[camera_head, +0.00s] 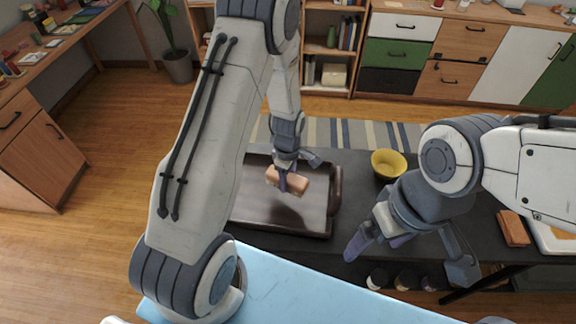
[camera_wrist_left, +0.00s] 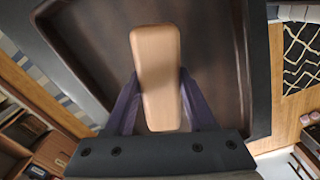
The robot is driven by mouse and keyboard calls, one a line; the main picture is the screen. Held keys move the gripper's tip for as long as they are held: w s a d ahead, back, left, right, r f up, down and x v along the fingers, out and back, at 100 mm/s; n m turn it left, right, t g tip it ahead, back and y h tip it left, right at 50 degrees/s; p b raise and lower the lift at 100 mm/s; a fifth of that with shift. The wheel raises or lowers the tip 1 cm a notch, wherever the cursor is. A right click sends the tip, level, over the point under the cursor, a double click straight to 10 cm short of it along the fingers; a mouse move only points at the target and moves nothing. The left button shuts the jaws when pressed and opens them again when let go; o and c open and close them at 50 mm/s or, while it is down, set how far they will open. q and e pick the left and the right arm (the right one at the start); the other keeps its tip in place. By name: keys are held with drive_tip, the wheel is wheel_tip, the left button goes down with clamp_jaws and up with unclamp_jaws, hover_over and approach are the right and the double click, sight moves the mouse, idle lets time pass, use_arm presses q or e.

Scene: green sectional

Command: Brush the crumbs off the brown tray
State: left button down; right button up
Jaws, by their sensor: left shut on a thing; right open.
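The brown tray (camera_head: 262,205) lies on the dark table, left of its middle. It also shows in the left wrist view (camera_wrist_left: 215,75). My left gripper (camera_head: 292,183) is over the tray and shut on a light wooden brush (camera_head: 288,178). In the left wrist view the brush (camera_wrist_left: 157,75) sits between the two purple fingers. I cannot tell whether the brush touches the tray. No crumbs can be made out on the visible part of the tray. My right gripper (camera_head: 408,252) is open and empty over the table's front, right of the tray.
A yellow bowl (camera_head: 388,164) stands right of the tray. Dark table (camera_head: 352,185) shows bare between tray and bowl.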

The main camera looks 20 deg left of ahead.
use_arm(q)
drive_tip(key=shift+a+r+p, duration=0.1)
drive_tip(key=shift+r+p, duration=1.4)
drive_tip(key=shift+r, duration=0.65)
